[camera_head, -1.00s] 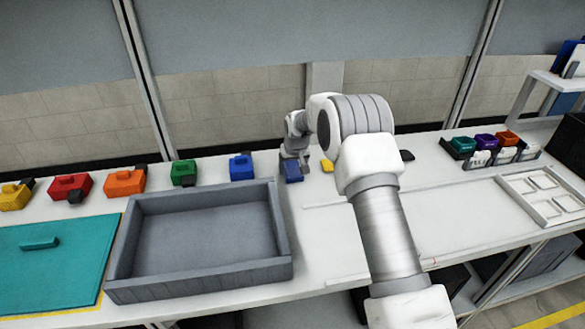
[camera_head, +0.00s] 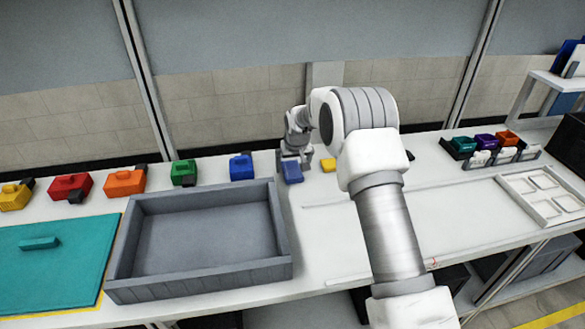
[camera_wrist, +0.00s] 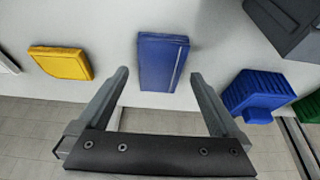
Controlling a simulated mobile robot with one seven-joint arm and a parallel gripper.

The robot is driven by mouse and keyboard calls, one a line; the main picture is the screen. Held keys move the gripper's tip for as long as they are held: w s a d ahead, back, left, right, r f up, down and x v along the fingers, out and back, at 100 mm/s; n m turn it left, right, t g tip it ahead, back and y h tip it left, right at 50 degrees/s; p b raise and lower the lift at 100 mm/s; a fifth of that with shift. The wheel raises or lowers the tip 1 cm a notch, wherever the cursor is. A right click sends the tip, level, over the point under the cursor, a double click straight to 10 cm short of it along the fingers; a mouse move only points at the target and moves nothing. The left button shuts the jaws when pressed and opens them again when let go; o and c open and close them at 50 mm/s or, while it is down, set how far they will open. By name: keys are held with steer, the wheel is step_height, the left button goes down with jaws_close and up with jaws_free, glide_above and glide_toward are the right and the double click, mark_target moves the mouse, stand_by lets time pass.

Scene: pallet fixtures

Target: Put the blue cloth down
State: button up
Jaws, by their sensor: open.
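The blue cloth (camera_head: 292,173) is a small folded block lying on the white table, just right of the grey tray's back corner. It also shows in the wrist view (camera_wrist: 161,62), flat on the white surface. My gripper (camera_head: 293,158) is directly behind and above the cloth. In the wrist view my gripper (camera_wrist: 160,82) is open, with one finger on each side of the cloth's near end and a visible gap to each finger. Nothing is held between the fingers.
A yellow block (camera_head: 328,165) lies right of the cloth. A blue container (camera_head: 241,168) stands to its left, with green, orange, red and yellow ones beyond. The large grey tray (camera_head: 200,275) is in front left. The table's middle right is mostly clear.

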steer(key=s+d+f+v, duration=0.1)
steer(key=v, duration=1)
steer(key=s+d+v, duration=0.1)
steer(key=d+v, duration=0.1)
steer(key=v, duration=0.9)
steer(key=s+d+r+m, duration=0.1)
steer(key=s+d+r, duration=0.1)
steer(key=s+r, duration=0.3)
steer(key=s+d+r, duration=0.3)
steer(key=s, duration=0.4)
steer(key=s+d, duration=0.2)
steer(key=s, duration=0.9)
steer(key=s+d+f+m+t+h, duration=0.1)
steer(key=s+d, duration=0.1)
steer(key=s, duration=1)
steer(key=shift+s+d, duration=0.15)
steer(key=shift+s, duration=0.05)
steer(key=shift+r, duration=0.1)
